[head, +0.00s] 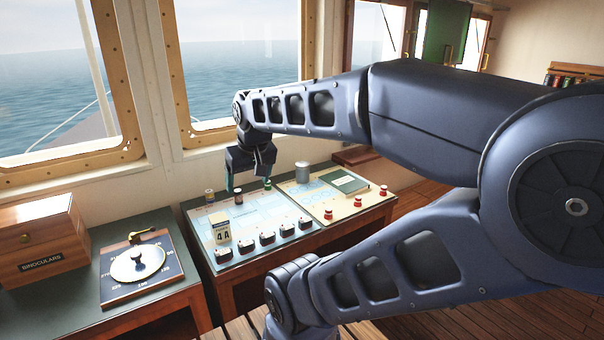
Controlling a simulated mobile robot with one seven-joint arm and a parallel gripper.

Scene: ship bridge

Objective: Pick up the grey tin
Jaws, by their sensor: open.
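The grey tin (302,172) is a small upright cylinder at the back of the console, near the seam between its blue chart panel and its cream panel. My gripper (248,183) points down over the back of the blue panel, to the left of the tin. Its fingers are apart, with nothing seen held between them. The tin is in plain view and apart from the gripper. How high the fingertips are above the panel is hard to tell.
Small jars (238,195) stand near the fingers. A binoculars box (42,240) stands left. Windows rise behind.

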